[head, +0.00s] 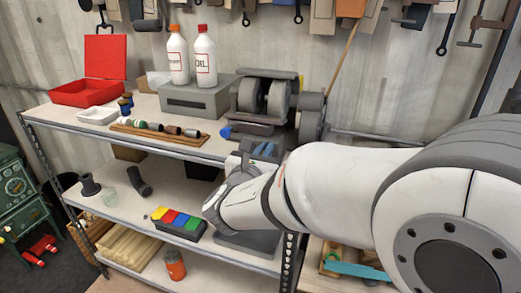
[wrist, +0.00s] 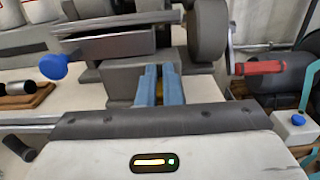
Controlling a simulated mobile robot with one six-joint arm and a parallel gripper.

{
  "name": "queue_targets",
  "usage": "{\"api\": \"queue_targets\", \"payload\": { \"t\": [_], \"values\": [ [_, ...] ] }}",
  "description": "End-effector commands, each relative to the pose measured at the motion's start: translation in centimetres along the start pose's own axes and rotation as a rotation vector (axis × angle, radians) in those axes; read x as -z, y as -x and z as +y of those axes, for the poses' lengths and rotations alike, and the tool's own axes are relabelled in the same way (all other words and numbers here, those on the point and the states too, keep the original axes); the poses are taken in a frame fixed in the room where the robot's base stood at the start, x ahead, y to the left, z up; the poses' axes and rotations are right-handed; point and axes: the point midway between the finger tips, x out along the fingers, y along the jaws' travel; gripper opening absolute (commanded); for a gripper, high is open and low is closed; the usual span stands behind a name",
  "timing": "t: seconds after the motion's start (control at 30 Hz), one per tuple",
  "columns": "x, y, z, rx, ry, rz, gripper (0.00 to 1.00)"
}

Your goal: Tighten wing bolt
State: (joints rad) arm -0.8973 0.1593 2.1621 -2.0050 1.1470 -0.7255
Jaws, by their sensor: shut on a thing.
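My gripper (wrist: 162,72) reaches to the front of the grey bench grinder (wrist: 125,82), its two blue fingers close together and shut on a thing. A sliver of yellow shows by the fingers; it seems to be the wing bolt, but the fingers hide most of it and I cannot tell its angle. In the head view my gripper (head: 264,150) is below the grinder (head: 265,98), at the bench's front edge. A blue knob (wrist: 54,66) sticks out left of the grinder in the wrist view.
A red-handled tool (wrist: 260,67) is right of the fingers. A coloured block set (head: 180,222) lies on the shelf below.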

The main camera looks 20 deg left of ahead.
Motion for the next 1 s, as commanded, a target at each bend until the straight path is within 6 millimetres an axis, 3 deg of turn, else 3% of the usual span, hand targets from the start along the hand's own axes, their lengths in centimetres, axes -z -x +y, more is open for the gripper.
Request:
{"api": "queue_targets", "payload": {
  "t": [0.17, 0.2, 0.53, 1.0],
  "values": [
    [0.0, 0.0, 0.0, 0.000, 0.000, 0.000, 0.00],
    [0.0, 0.1, 1.2, -0.001, -0.001, 0.000, 0.00],
    [0.3, 0.1, 0.1, -0.006, -0.071, -0.003, 0.00],
    [1.1, 0.1, -0.8, -0.004, -0.458, -0.005, 0.00]
  ]
}}
